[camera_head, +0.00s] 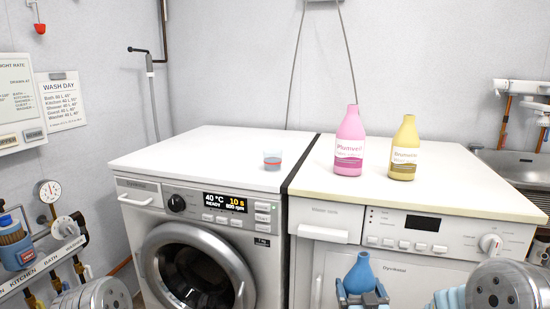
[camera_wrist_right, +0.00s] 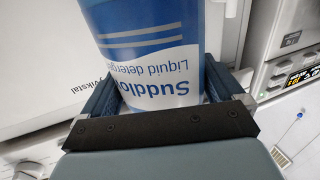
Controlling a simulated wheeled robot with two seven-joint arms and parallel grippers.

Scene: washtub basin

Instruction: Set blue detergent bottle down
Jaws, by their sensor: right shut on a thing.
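The blue detergent bottle (camera_head: 361,274) shows at the bottom of the head view, neck up, in front of the right-hand machine and below its top. My right gripper (camera_head: 361,297) is shut on it. In the right wrist view the bottle's blue and white label (camera_wrist_right: 145,50) fills the space between the fingers and reads upside down. The bottle's base is out of view. A pink bottle (camera_head: 350,142) and a yellow bottle (camera_head: 404,148) stand upright on the right machine's white top (camera_head: 440,190). My left gripper is not in view.
A clear cup (camera_head: 272,160) with a red band stands near the right edge of the washing machine's top (camera_head: 200,155). A dark gap (camera_head: 302,165) separates the two machines. The right top has free room left, right and in front of the bottles. A metal sink (camera_head: 515,165) lies farther right.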

